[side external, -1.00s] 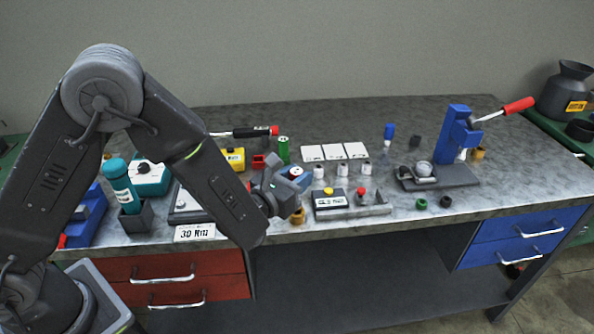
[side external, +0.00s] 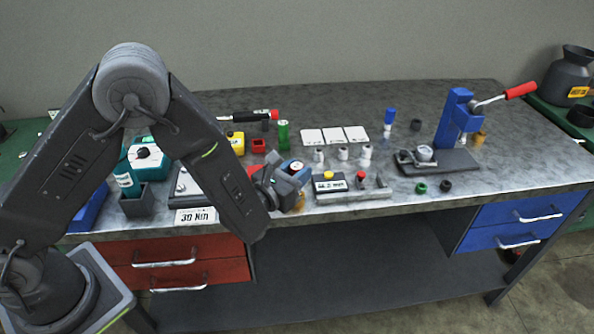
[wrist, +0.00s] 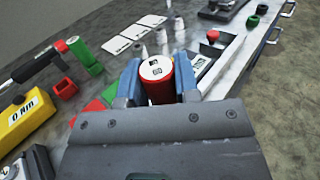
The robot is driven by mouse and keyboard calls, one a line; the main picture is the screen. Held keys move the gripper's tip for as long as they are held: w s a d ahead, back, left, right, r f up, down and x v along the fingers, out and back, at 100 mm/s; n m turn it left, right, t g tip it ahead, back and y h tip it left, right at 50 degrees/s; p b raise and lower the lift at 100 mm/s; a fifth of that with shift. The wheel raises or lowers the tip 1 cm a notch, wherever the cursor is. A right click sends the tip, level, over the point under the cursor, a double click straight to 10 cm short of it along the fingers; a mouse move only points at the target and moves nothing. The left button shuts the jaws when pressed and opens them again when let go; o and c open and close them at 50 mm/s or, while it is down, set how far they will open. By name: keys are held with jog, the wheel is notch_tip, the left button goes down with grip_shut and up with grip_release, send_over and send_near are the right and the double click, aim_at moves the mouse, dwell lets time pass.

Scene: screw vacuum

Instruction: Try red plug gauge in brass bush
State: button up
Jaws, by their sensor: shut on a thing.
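My gripper (side external: 290,180) is shut on the red plug gauge (wrist: 160,86), a red cylinder with a pale, marked top. In the wrist view its blue fingers (wrist: 158,82) press on both sides of the gauge, which stands roughly in line with them. In the side view only its pale top (side external: 296,166) shows between the fingers. A brass-coloured part (side external: 300,204), likely the brass bush, shows just below and beside my gripper at the bench's front edge. It is mostly hidden. The gauge's lower end is hidden, so I cannot tell whether it touches the bush.
Right of my gripper is a grey fixture (side external: 352,188) with yellow and red knobs. Several small grey-white cylinders (side external: 343,154) stand behind it. A blue press (side external: 455,120) stands farther right, with another brass-coloured part (side external: 479,137) beside it. A green cylinder (side external: 283,134) stands behind my gripper.

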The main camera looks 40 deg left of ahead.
jog(key=shift+f, duration=0.35)
dwell(1.2)
jog(key=shift+r, duration=0.15)
jog(key=shift+r, duration=2.9)
